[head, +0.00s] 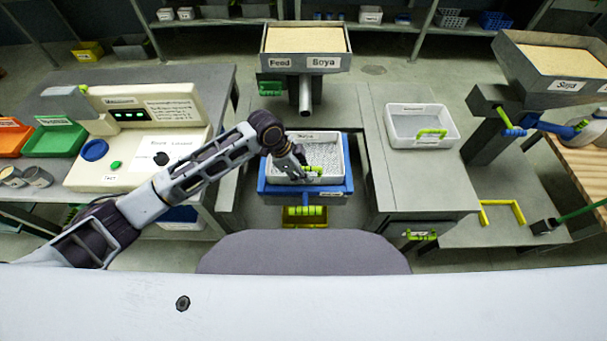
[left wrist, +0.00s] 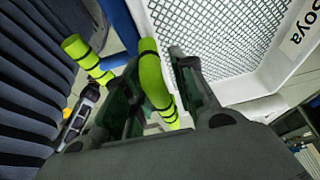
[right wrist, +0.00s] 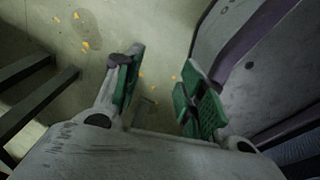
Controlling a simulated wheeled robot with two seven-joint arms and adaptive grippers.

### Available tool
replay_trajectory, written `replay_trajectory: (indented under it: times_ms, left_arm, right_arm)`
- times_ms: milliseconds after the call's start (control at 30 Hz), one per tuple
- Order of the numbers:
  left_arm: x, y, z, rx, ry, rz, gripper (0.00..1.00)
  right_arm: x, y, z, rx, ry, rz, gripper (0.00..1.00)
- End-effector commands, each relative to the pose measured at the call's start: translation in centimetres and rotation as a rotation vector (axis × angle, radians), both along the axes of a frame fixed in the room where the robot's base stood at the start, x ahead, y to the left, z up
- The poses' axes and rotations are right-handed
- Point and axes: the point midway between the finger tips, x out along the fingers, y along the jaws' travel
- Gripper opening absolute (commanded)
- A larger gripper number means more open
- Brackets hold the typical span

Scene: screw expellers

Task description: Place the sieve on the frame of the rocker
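The white sieve (head: 325,153) with a mesh floor and a green handle (head: 313,169) is at the centre of the head view, within the blue frame of the rocker (head: 345,188). A "Soya" label and the mesh (left wrist: 225,35) show in the left wrist view. My left gripper (head: 301,168) is at the sieve's near side. In the left wrist view the sieve's handle (left wrist: 153,80) lies between my open fingers (left wrist: 156,88), apparently with some gap. Exact seating of the sieve's underside is hidden. My right gripper (right wrist: 160,80) is open and empty above the floor.
A second white sieve (head: 409,124) stands on the grey table to the right. A feed hopper (head: 305,62) with a spout is behind the rocker. A control console (head: 145,135) is at the left. A yellow tray (head: 305,217) with a green handle is below the rocker.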

Motion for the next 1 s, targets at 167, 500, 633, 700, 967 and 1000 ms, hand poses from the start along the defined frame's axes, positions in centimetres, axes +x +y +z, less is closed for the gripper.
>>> replay_trajectory:
  times_ms: [167, 500, 633, 700, 967, 1000]
  left_arm:
    - [0.0, 0.9, 2.3, -0.001, -0.003, -0.001, 0.27]
    - [-0.1, 2.8, 7.0, -0.002, -0.002, 0.0, 0.27]
    - [-0.2, 3.4, 8.4, -0.001, 0.0, -0.001, 0.27]
    - [-0.2, 3.6, 8.9, -0.001, 0.0, -0.001, 0.27]
    - [-0.3, 3.9, 9.7, -0.001, 0.001, -0.001, 0.27]
    - [-0.3, 3.9, 9.7, -0.001, 0.001, -0.001, 0.27]
  right_arm:
    - [0.0, 1.2, 0.1, 0.013, 0.0, -0.003, 0.4]
    - [-0.1, 1.2, 0.4, 0.013, 0.001, -0.003, 0.4]
    - [-0.1, 1.0, 0.5, 0.01, 0.001, -0.002, 0.4]
    - [-0.1, 0.9, 0.5, 0.009, 0.002, -0.002, 0.4]
    - [-0.3, 0.9, 0.6, 0.009, 0.004, -0.001, 0.4]
    - [-0.4, 0.9, 0.6, 0.009, 0.004, -0.001, 0.4]
